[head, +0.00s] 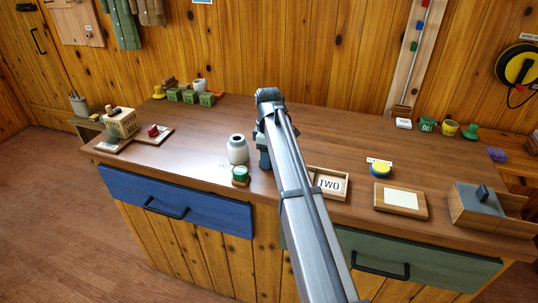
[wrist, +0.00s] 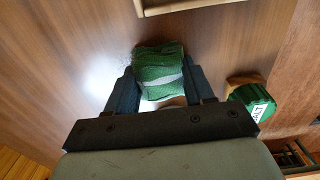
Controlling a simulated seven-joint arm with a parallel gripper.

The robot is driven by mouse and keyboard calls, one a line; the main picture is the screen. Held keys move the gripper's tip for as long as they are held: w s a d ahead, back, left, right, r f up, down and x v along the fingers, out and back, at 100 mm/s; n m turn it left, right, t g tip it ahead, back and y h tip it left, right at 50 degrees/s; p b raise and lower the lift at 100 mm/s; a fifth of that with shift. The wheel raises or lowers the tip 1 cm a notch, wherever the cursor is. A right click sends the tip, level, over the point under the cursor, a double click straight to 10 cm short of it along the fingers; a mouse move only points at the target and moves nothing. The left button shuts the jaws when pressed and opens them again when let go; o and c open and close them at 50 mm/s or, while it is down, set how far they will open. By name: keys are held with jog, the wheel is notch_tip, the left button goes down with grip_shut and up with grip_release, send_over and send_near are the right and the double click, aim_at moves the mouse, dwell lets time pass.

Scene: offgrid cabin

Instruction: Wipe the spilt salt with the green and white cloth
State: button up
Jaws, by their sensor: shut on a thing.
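In the wrist view the green and white cloth (wrist: 160,72) is bunched between the two dark fingers of my gripper (wrist: 158,88). My gripper is shut on it, close over the brown wooden top. In the head view my gripper (head: 265,158) is by the front middle of the counter, and my arm hides the cloth. A green container with a partly readable label (wrist: 258,103) stands right of my gripper in the wrist view. A bright pale area lies left of the cloth; I cannot tell whether it is salt or glare.
A white jar (head: 237,150) and a small green tin (head: 240,176) stand just left of my gripper. A framed TWO sign (head: 329,184) lies right of my arm. A wooden board (head: 401,200) and box (head: 470,210) are farther right. The counter's left middle is clear.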

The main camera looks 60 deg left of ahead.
jog(key=shift+s+d, duration=0.35)
jog(key=shift+d, duration=0.05)
jog(key=shift+a, duration=0.1)
jog(key=shift+w+a, duration=0.6)
jog(key=shift+w, duration=0.1)
jog(key=shift+w+a, duration=0.1)
jog(key=shift+a, duration=0.05)
jog(key=shift+w+a, duration=0.5)
jog(key=shift+w+a, duration=0.15)
jog(key=shift+w+a, duration=0.5)
